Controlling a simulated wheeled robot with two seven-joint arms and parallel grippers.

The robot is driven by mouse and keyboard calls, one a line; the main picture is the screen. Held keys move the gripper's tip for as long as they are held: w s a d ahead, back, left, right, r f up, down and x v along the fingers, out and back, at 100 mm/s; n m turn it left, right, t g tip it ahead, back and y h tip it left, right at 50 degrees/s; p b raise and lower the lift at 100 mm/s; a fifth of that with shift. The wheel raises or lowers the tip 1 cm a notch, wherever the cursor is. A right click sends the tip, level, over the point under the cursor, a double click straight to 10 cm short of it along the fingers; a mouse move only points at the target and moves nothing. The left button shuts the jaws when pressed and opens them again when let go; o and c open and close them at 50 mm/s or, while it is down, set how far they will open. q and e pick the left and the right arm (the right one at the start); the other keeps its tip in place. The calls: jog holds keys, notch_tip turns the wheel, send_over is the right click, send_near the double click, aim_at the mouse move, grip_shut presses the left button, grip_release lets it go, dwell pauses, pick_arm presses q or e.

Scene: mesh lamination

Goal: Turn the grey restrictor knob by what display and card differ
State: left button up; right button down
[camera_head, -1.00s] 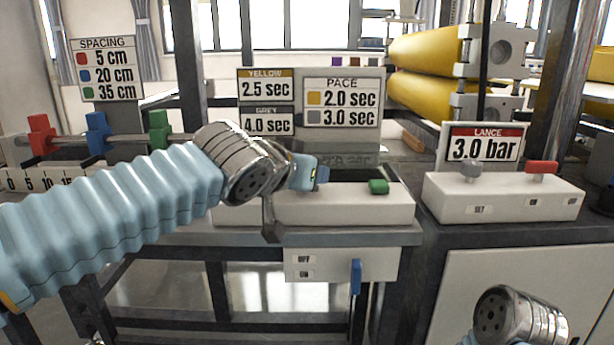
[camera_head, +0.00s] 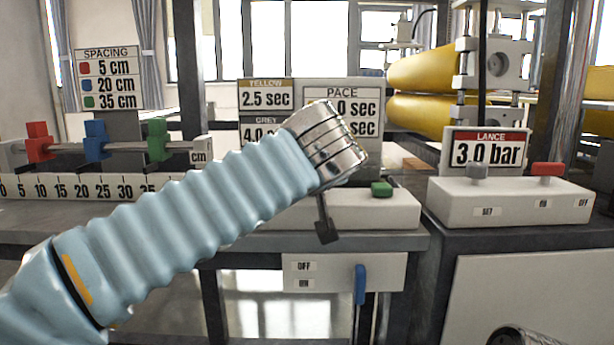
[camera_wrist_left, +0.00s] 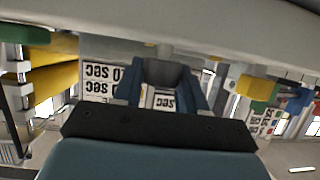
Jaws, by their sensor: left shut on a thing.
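The display has a yellow plate (camera_head: 265,94) reading 2.5 sec and a grey plate (camera_head: 258,132), partly covered, showing 4.0. The PACE card (camera_head: 345,94) beside it is partly hidden by my left wrist; its rows end in "0 sec" and "sec". The grey restrictor knob is hidden in the head view. My right gripper is out of view.
A green knob (camera_head: 381,189) stands on the same box, right of my left wrist. A blue lever (camera_head: 360,284) hangs below. The LANCE box (camera_head: 510,204) stands at right, the SPACING rail with sliders (camera_head: 96,141) at left.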

pick_arm(q)
jog(key=shift+f, duration=0.1)
jog(key=o, duration=1)
jog(key=shift+c, duration=0.2)
jog(key=shift+s, duration=0.1)
jog(key=a+v, duration=0.1)
jog(key=v, duration=1.2)
jog(key=shift+s+d+r, duration=0.25)
jog(key=shift+s+d, duration=0.05)
jog(key=shift+d, duration=0.1)
